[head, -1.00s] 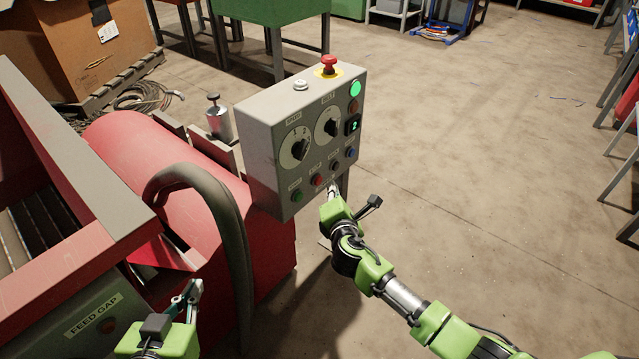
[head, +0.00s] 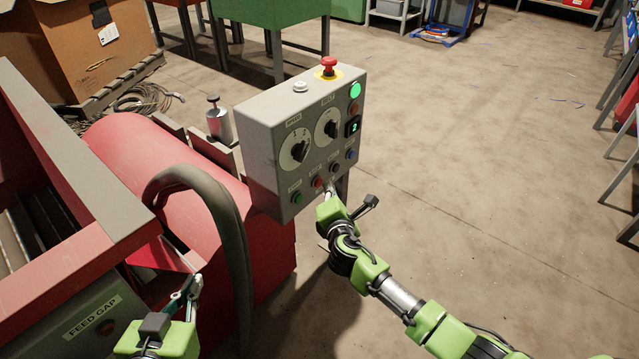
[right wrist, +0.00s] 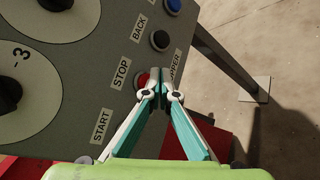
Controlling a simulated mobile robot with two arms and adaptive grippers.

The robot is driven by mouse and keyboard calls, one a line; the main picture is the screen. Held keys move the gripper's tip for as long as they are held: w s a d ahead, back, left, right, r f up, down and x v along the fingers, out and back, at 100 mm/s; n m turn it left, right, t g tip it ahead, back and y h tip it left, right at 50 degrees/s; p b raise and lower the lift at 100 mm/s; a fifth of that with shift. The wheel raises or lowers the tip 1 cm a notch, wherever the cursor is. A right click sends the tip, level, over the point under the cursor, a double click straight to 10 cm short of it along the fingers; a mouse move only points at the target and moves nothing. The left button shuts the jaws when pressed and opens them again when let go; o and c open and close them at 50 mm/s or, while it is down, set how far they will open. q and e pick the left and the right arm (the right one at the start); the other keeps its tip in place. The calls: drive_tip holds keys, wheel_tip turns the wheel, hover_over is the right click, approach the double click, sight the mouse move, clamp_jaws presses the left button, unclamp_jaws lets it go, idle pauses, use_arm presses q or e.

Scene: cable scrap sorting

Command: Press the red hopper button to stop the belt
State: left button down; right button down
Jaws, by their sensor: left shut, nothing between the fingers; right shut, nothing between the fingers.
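The grey control box (head: 262,165) has a bottom row of buttons. The red button (head: 317,182) sits between a green button (head: 297,197) and a black button (head: 335,167). In the right wrist view the red button (right wrist: 141,80) is beside the STOP label, partly hidden by a finger. My right gripper (head: 328,188) is shut and empty, its tips just right of and below that button. In the right wrist view the tips (right wrist: 160,74) overlap its right edge; I cannot tell whether they touch. My left gripper (head: 192,285) is shut and empty near the FEED GAP panel.
A red mushroom button (head: 328,64) on a yellow base tops the box. A green lamp (head: 355,90) is lit, above another small red button (head: 354,107). A thick dark hose (head: 232,245) stands between my left gripper and the box. Floor to the right is open.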

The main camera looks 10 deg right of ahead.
idle(0.7)
use_arm(q)
drive_tip(key=shift+w+r, duration=0.1)
drive_tip(key=shift+r, duration=0.1)
use_arm(e)
drive_tip(key=shift+w+a, duration=0.25)
drive_tip(key=shift+w, duration=0.1)
drive_tip(key=shift+w, duration=0.1)
use_arm(q)
drive_tip(key=shift+w+d+r+t, duration=0.2)
drive_tip(key=shift+w+r+t, duration=0.1)
drive_tip(key=shift+r, duration=0.35)
use_arm(e)
drive_tip(key=shift+w+a, duration=0.25)
drive_tip(key=shift+a, duration=0.05)
idle(0.5)
use_arm(q)
drive_tip(key=shift+s+a+f+g+y+p, duration=0.1)
drive_tip(key=shift+s+a+f+g, duration=0.15)
drive_tip(key=shift+s+f+g, duration=0.4)
drive_tip(key=shift+s+a+f+g+y+p, duration=0.1)
drive_tip(key=shift+s+a+f+g+p, duration=0.15)
drive_tip(key=shift+f, duration=0.7)
drive_tip(key=shift+s+a+f+g+y, duration=0.1)
drive_tip(key=shift+s+a+f+g, duration=0.15)
drive_tip(key=shift+s+f+g, duration=0.4)
use_arm(e)
drive_tip(key=shift+s+d, duration=0.5)
drive_tip(key=shift+s, duration=0.2)
